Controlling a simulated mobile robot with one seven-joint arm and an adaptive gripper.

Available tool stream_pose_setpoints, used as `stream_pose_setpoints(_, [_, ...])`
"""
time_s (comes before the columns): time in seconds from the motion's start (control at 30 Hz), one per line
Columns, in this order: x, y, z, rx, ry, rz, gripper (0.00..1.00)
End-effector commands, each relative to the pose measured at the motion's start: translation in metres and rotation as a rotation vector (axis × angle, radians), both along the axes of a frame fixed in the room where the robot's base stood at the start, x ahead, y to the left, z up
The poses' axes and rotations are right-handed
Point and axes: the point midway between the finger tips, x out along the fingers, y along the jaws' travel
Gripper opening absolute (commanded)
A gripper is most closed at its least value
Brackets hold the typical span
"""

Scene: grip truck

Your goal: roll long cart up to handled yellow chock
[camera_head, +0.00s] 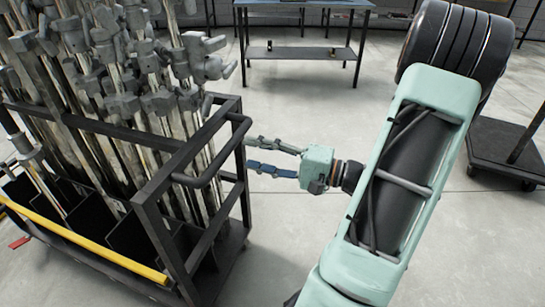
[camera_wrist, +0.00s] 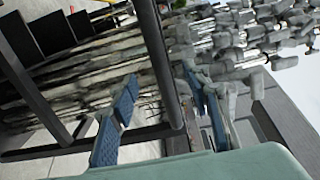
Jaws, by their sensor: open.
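A black-framed cart (camera_head: 165,148), which I take as the long cart, stands at the left, loaded with upright metal stands. Its curved handle (camera_head: 222,155) sticks out at its right end. My gripper (camera_head: 252,154) is open, its fingers pointing left at the handle, with the tips just right of it. In the wrist view, a dark bar (camera_wrist: 163,65) crosses between the two blue-padded fingers (camera_wrist: 160,110). I cannot tell whether it lies inside the jaws. No handled yellow chock is recognizable; a yellow bar (camera_head: 85,247) runs along the cart's lower front side.
A blue-topped table (camera_head: 305,4) with a lower shelf stands at the back. A low black platform cart (camera_head: 498,150) is at the right edge. A small red object (camera_head: 19,242) lies on the floor at the far left. Grey floor is clear between the cart and the table.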

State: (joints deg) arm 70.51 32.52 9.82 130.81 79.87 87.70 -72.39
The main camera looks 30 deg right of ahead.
Motion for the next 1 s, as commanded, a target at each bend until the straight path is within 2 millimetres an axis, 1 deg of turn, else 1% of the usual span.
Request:
stream_pose_setpoints(0.03, [0.006, 0.006, 0.001, 0.002, -0.001, 0.004, 0.43])
stream_pose_setpoints(0.2, [0.027, 0.021, -0.001, 0.001, -0.001, 0.005, 0.43])
stream_pose_setpoints(0.4, [0.047, 0.036, -0.001, -0.001, -0.001, 0.003, 0.43])
stream_pose_setpoints(0.5, [0.053, 0.040, -0.001, -0.001, 0.001, 0.002, 0.43])
stream_pose_setpoints(0.7, [0.059, 0.044, 0.000, 0.000, 0.001, 0.001, 0.43])
stream_pose_setpoints(0.93, [0.059, 0.045, 0.000, 0.000, 0.001, 0.000, 0.43])
stream_pose_setpoints(0.97, [0.059, 0.045, 0.000, 0.000, 0.001, 0.000, 0.42])
stream_pose_setpoints(1.0, [0.059, 0.045, 0.000, 0.000, 0.001, 0.000, 0.38])
